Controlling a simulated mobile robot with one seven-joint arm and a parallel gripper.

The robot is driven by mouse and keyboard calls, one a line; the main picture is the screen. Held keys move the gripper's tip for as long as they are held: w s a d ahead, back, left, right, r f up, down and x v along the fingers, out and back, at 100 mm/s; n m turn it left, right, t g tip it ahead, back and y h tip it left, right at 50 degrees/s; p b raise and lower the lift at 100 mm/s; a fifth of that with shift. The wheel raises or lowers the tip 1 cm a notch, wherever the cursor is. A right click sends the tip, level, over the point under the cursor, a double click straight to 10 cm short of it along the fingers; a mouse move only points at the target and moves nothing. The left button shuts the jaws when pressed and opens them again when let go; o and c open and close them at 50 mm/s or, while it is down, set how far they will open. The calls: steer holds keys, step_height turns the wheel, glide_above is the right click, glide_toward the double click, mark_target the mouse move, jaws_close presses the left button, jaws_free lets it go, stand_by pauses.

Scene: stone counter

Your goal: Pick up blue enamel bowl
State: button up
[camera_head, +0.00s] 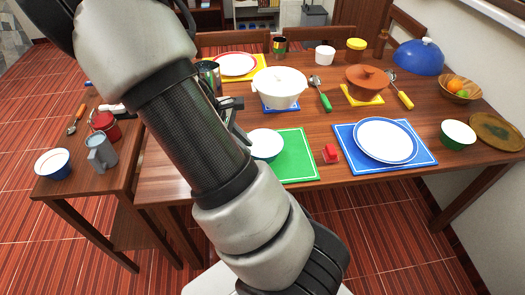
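A small bowl with a blue outside and a white inside (54,168) stands upright at the near left corner of the wooden side table. It looks like the blue enamel bowl. My arm crosses the middle of the view.
A grey mug (101,154) and a red lidded jar (105,124) stand right of the blue bowl. The dining table holds a white pot (280,88), a pale bowl (266,145), a green bowl (458,135) and a blue dome (418,58). Floor is open at left.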

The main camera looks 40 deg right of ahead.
steer(key=b+x, duration=0.1)
steer(key=x, duration=0.7)
steer(key=shift+s+f+b, duration=0.15)
steer(key=shift+f+b, duration=0.1)
steer(key=shift+b, duration=0.1)
jaws_close()
